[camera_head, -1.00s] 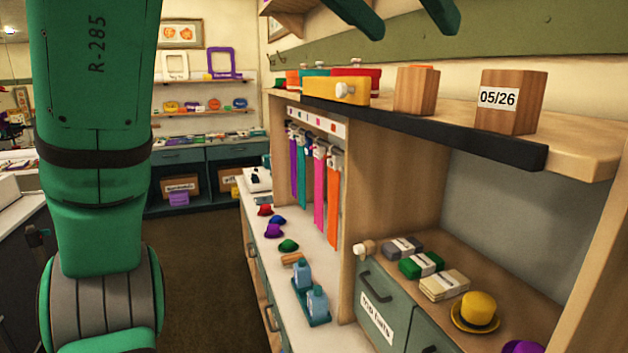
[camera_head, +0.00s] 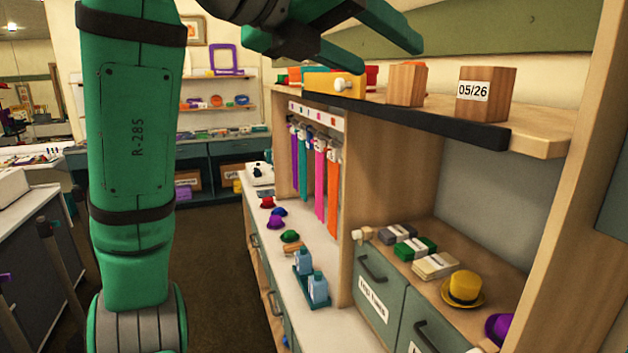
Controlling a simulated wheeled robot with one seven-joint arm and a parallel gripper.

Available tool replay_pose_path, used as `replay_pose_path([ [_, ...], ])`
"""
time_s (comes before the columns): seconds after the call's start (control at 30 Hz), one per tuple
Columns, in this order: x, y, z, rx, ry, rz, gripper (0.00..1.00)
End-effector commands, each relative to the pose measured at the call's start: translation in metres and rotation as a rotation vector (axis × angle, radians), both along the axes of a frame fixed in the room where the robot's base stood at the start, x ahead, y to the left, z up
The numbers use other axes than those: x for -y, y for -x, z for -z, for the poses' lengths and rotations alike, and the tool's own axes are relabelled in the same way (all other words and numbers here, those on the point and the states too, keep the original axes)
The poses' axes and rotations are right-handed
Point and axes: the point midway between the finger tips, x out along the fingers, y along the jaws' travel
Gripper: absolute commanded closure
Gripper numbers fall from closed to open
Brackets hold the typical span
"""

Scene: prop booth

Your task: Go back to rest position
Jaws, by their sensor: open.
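My gripper (camera_head: 392,45) is at the top of the view, in front of the wall above the upper shelf. Its two green fingers point right and are spread apart, with nothing between them. The wrist behind it is dark and partly cut off by the top edge. My green arm stands upright on the left side of the view.
Below the gripper, the upper shelf (camera_head: 545,143) holds a yellow drawer box (camera_head: 320,83), a wooden block (camera_head: 405,85) and a block marked 05/26 (camera_head: 485,95). A yellow hat (camera_head: 462,289) sits on the lower cabinet. Blue bottles (camera_head: 311,277) stand on the white counter. Brown floor is open at left.

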Motion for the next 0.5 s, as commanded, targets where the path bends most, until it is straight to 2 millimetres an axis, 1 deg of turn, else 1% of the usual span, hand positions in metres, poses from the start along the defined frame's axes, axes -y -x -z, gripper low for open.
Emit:
replay_pose_path([
  [0.03, -0.003, -0.01, 0.008, -0.024, 0.04, -0.005, 0.41],
  [0.17, -0.01, -0.037, 0.031, -0.096, 0.172, -0.031, 0.41],
  [0.27, -0.016, -0.063, 0.056, -0.169, 0.304, -0.057, 0.41],
  [0.37, -0.023, -0.088, 0.084, -0.245, 0.436, -0.083, 0.41],
  [0.4, -0.025, -0.097, 0.096, -0.275, 0.489, -0.095, 0.41],
  [0.47, -0.029, -0.11, 0.114, -0.321, 0.567, -0.114, 0.41],
  [0.5, -0.031, -0.119, 0.127, -0.352, 0.617, -0.126, 0.41],
])
